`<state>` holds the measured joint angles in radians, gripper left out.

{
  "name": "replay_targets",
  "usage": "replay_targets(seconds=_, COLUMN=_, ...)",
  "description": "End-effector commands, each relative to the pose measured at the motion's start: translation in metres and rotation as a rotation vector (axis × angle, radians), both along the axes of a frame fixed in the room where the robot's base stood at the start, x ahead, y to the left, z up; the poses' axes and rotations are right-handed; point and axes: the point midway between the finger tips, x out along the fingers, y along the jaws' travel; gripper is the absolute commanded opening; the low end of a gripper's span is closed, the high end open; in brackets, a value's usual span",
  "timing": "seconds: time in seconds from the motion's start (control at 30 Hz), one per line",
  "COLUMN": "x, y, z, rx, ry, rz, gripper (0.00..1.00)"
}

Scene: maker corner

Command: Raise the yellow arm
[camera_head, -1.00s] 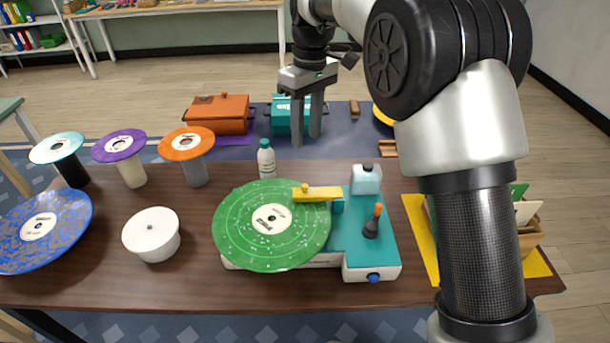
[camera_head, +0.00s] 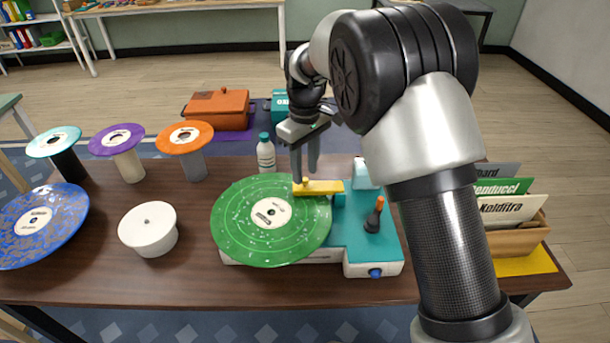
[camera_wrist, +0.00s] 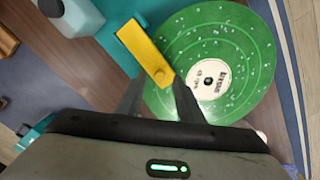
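The yellow arm (camera_head: 322,187) lies low over the right part of the green record (camera_head: 262,238) on the teal and white turntable (camera_head: 372,254). It also shows in the wrist view (camera_wrist: 142,48), with its knobbed end between the fingertips in the picture. My gripper (camera_head: 305,168) is above and just behind the arm's knobbed end, fingers pointing down. In the wrist view the two fingers (camera_wrist: 158,98) are apart with nothing held between them. I cannot tell how much height separates them from the arm.
A white bottle with a teal cap (camera_head: 266,155) stands close left of my gripper. An orange-tipped lever (camera_head: 373,216) rises from the turntable's right side. A white round pot (camera_head: 149,230) and a blue record (camera_head: 40,228) are at left. A record crate (camera_head: 520,240) is at right.

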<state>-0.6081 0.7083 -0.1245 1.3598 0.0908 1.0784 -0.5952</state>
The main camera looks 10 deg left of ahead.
Motion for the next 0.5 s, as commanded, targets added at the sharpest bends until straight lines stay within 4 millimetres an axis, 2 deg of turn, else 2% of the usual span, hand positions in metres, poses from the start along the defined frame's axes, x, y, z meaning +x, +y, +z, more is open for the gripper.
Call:
replay_targets(seconds=0.1, x=0.0, y=0.0, z=-0.014, rx=-0.001, ry=0.002, rz=0.001, gripper=0.34)
replay_targets(seconds=0.2, x=0.0, y=0.0, z=-0.018, rx=0.0, ry=0.001, rz=0.0, gripper=0.34)
replay_targets(seconds=0.5, x=0.0, y=0.0, z=-0.019, rx=0.0, ry=0.0, rz=0.0, gripper=0.32)
